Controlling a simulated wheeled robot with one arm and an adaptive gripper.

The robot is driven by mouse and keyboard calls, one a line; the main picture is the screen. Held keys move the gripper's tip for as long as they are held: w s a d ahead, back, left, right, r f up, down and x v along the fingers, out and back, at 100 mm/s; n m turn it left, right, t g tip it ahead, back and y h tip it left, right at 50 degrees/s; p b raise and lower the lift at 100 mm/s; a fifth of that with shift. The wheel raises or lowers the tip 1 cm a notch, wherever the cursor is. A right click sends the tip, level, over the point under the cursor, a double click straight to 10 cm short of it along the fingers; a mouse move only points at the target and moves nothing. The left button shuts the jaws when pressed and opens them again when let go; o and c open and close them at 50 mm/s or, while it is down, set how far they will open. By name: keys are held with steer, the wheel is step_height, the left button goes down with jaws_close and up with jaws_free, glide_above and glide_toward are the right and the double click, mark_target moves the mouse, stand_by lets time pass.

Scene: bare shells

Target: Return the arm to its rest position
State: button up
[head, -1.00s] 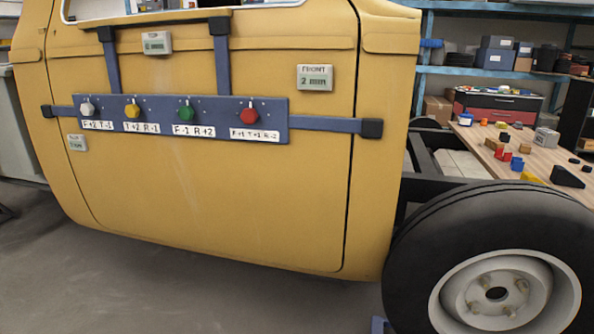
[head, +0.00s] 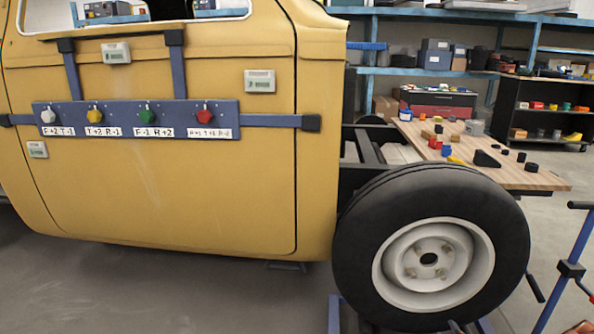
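My arm and my gripper do not show in the head view. A yellow vehicle cab shell (head: 170,200) fills the left and middle of the view. A blue panel (head: 106,107) is strapped across its door and carries a white knob (head: 47,115), a yellow knob (head: 94,115), a green knob (head: 145,115) and a red knob (head: 204,114), with labels below them. Small display boxes sit on the door at the top (head: 116,53), at the upper right (head: 260,82) and at the lower left (head: 38,150); their text is too small to read.
A large black wheel (head: 352,250) stands at the right of the cab. Behind it a wooden board (head: 525,180) bears several small coloured blocks. Blue shelving (head: 400,71) and a black shelf unit (head: 512,95) stand at the back. A blue stand (head: 567,285) is at the right edge. Grey floor (head: 120,285) is clear in front.

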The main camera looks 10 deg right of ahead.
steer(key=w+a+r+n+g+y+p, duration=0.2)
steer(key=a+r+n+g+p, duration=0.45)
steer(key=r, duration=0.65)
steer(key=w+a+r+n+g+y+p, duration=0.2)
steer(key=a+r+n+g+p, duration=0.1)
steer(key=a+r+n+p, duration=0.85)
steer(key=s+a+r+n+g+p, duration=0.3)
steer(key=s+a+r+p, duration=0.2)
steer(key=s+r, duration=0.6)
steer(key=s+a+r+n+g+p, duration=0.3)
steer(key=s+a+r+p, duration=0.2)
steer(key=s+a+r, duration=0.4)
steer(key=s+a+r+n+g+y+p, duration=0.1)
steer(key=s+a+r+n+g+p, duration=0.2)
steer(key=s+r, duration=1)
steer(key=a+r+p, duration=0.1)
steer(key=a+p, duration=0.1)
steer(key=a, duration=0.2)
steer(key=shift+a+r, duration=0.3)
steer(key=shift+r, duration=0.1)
